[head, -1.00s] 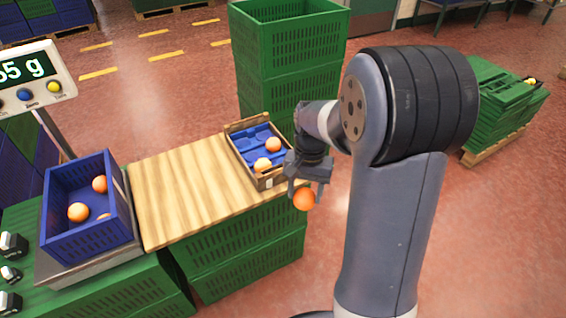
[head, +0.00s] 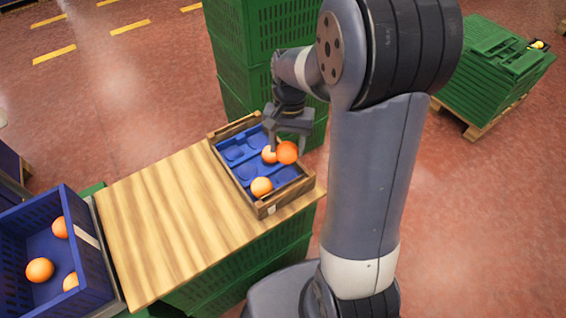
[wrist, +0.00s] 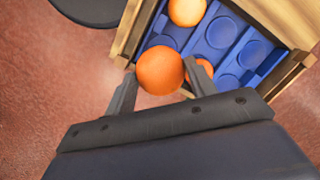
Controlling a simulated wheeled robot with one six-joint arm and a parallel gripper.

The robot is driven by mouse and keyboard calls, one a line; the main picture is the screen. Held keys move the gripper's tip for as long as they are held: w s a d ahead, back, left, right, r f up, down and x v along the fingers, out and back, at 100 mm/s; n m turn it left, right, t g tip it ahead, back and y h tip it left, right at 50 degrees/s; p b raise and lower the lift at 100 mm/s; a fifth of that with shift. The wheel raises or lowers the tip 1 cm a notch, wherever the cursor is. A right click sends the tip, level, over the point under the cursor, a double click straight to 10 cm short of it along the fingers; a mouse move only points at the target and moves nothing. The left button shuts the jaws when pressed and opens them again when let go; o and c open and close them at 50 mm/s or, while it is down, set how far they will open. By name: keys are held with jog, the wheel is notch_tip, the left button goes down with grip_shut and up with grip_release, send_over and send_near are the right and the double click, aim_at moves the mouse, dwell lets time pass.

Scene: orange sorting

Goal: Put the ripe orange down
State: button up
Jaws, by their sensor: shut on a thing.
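The ripe orange (head: 287,152) is held by my gripper (head: 288,140), which is shut on it. In the head view it appears over the right side of the wooden crate (head: 222,165). In the wrist view the held orange (wrist: 160,71) sits between the two fingertips, with the crate's blue tray (wrist: 213,42) behind it. Several tray hollows are empty. I cannot tell the held orange's exact height above the tray.
The crate stands on a wooden tabletop (head: 165,210), clear to its left. A blue crate (head: 95,275) with several oranges is at the lower left. Stacked green crates (head: 235,60) rise behind the tabletop. Folded green crates (head: 495,75) lie on a pallet at the right.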

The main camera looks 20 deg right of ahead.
notch_tip(320, 180, down, 9)
jog(key=shift+r+b, duration=0.1)
jog(key=shift+b, duration=0.75)
jog(key=shift+f, duration=0.25)
jog(key=o, duration=0.7)
jog(key=shift+o, duration=0.2)
jog(key=r, duration=0.4)
jog(key=w+r+p, duration=0.1)
jog(key=r, duration=0.3)
jog(key=r+p, duration=0.1)
jog(key=r, duration=0.3)
jog(key=shift+w+d+r, duration=0.15)
jog(key=shift+w+d, duration=0.05)
jog(key=shift+d, duration=0.2)
dwell(1.0)
